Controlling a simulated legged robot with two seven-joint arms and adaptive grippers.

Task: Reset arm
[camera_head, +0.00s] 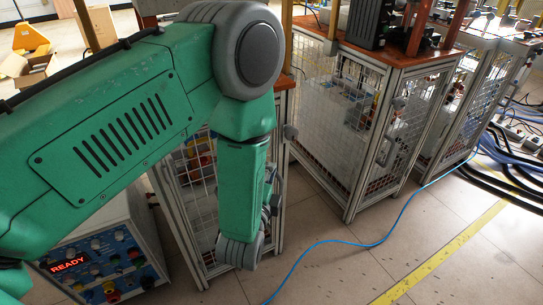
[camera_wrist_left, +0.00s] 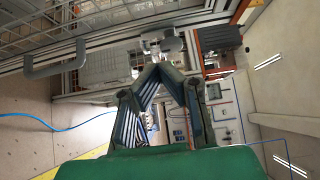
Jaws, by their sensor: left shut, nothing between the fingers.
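My green left arm crosses the head view from the left and bends down in front of a wire-mesh cage. My left gripper (camera_head: 271,192) shows only in part there, behind the forearm. In the left wrist view the left gripper (camera_wrist_left: 154,68) has its two fingers meeting at the tips, with nothing between them. A grey control box (camera_head: 98,258) with a blue panel and a lit red "READY" display stands at the lower left in the head view, partly hidden by my arm. My right gripper is in neither view.
Mesh cages with wooden tops (camera_head: 390,62) stand close behind my arm and to the right. A blue cable (camera_head: 345,241) and a yellow line (camera_head: 440,254) cross the tiled floor. Black hoses (camera_head: 505,185) lie at the right. The front floor is mostly clear.

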